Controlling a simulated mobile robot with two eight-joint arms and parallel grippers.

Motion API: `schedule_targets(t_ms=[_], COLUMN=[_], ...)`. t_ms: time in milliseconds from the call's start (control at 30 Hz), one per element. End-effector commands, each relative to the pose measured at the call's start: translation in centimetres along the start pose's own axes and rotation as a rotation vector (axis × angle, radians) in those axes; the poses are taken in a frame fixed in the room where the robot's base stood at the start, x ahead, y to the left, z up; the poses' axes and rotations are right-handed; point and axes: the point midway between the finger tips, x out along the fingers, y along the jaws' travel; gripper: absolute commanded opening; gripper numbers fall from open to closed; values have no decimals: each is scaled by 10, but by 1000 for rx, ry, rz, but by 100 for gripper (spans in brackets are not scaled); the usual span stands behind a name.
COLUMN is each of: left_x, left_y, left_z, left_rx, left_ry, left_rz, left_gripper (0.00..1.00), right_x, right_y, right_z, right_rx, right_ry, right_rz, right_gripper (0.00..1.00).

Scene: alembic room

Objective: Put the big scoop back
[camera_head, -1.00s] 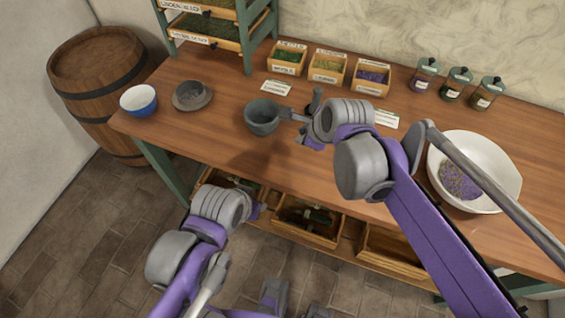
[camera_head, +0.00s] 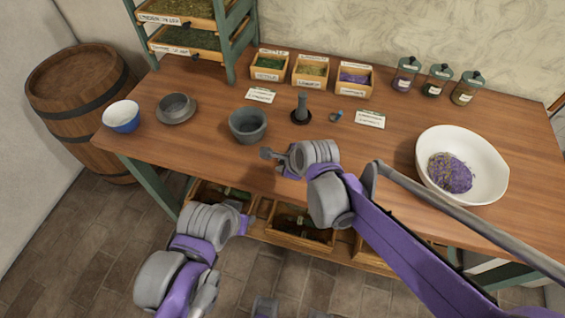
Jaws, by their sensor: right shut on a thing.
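My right gripper (camera_head: 278,159) is above the table's front part, right of and nearer than the grey mortar. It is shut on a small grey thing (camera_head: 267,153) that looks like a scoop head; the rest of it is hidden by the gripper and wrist. My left gripper (camera_head: 246,221) is low in front of the table near the drawers, too small and turned away to tell its jaws. A small blue-and-grey item (camera_head: 337,116) lies on the table between the dark pestle (camera_head: 301,109) and a label card (camera_head: 370,119).
The mortar (camera_head: 248,125), grey dish (camera_head: 176,108) and blue bowl (camera_head: 122,117) stand on the left. A white bowl (camera_head: 483,160) with purple herbs stands on the right. Labelled boxes (camera_head: 310,71) and jars (camera_head: 437,82) line the back.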

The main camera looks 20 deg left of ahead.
Motion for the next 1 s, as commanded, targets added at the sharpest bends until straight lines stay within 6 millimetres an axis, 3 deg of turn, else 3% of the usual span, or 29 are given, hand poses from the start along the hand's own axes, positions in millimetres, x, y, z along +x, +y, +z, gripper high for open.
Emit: schedule_targets(t_ms=[300, 333, 467, 800, 1000], left_x=[3, 2, 2, 0, -3], left_y=[0, 0, 0, 0, 0], left_z=[3, 2, 2, 0, -2], left_rx=[0, 0, 0, 0, 0], left_ry=[-2, -2, -1, 0, 2], left_rz=[0, 0, 0, 0, 0], left_gripper=[42, 42, 42, 42, 42], right_x=[3, 3, 2, 0, -25], right_y=[2, 1, 1, 0, -1], right_z=[-2, -1, -1, 0, 0], right_rx=[0, 0, 0, 0, 0], right_ry=[0, 0, 0, 0, 0], right_rz=[0, 0, 0, -1, -1], right_gripper=[0, 26, 49, 50, 50])
